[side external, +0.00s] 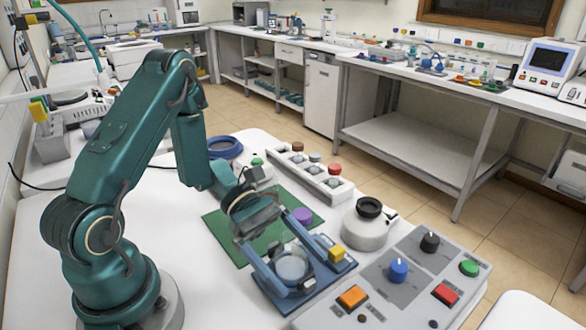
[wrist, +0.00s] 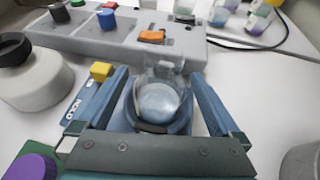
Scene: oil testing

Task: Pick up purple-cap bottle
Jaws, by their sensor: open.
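The purple-cap bottle (side external: 303,215) stands on the green mat (side external: 225,238); mostly its cap shows. In the wrist view the purple cap (wrist: 30,167) is at the lower left corner, cut off by the frame edge. My gripper (side external: 305,272) is open, with its two blue fingers pointing down and away over the blue holder, to the side of the bottle. In the wrist view my gripper (wrist: 158,75) has its fingers spread on both sides of a clear glass vessel (wrist: 158,100). I cannot tell whether they touch anything. The purple-cap bottle is outside the fingers.
The blue holder with a yellow button (side external: 337,254) stands beside the mat. A white round device with a black top (side external: 368,222) is to its right. A control panel (side external: 400,285) with knobs and buttons is at the front right. A white rack (side external: 315,178) with capped bottles stands behind.

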